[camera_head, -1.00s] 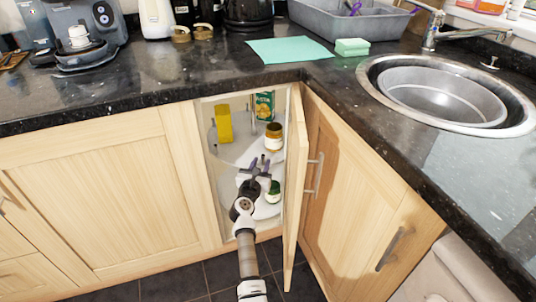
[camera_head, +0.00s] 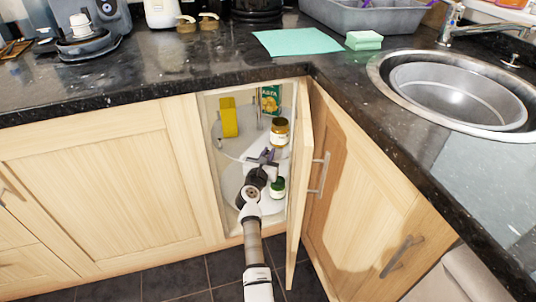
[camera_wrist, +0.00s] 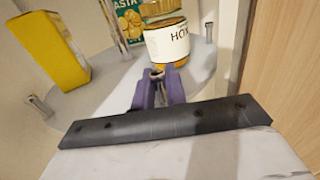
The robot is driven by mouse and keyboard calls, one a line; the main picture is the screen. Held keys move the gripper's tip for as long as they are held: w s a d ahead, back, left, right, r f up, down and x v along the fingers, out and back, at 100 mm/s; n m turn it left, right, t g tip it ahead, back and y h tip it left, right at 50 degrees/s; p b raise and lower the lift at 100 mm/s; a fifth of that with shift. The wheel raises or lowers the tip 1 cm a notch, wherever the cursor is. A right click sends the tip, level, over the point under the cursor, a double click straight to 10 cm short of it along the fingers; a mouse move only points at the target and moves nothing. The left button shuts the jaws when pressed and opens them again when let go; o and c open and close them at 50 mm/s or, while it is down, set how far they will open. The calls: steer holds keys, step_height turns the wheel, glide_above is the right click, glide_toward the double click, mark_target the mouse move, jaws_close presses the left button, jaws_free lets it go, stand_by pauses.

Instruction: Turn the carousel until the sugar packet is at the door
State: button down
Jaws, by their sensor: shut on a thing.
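The carousel has a round pale upper shelf (camera_head: 232,147) inside the open corner cupboard; a lower shelf shows below. A plain yellow packet (camera_head: 228,117) stands at the back left, also in the wrist view (camera_wrist: 50,48); no label is readable, so I cannot tell if it is the sugar. A green packet with a pasta-like label (camera_head: 270,99) stands at the back, and an amber jar (camera_head: 280,132) at the right. My gripper (camera_head: 267,156) is shut on a small metal peg (camera_wrist: 157,74) at the shelf's front edge, before the jar.
The open cupboard door (camera_head: 303,190) stands close at the right of my arm. A green-lidded jar (camera_head: 277,186) is on the lower shelf beside my gripper. Other metal pegs (camera_wrist: 40,106) stand along the upper shelf's rim. The granite worktop (camera_head: 190,75) overhangs above.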

steer(key=shift+d, duration=0.1)
steer(key=shift+w+d+r+p, duration=0.15)
steer(key=shift+d+p, duration=0.1)
steer(key=shift+d, duration=0.25)
steer(key=shift+w+d+p, duration=0.1)
steer(key=shift+d+p, duration=0.15)
steer(key=shift+d, duration=0.2)
steer(key=shift+w+d, duration=0.1)
steer(key=shift+d, duration=0.1)
steer(key=c, duration=1.5)
jaws_free()
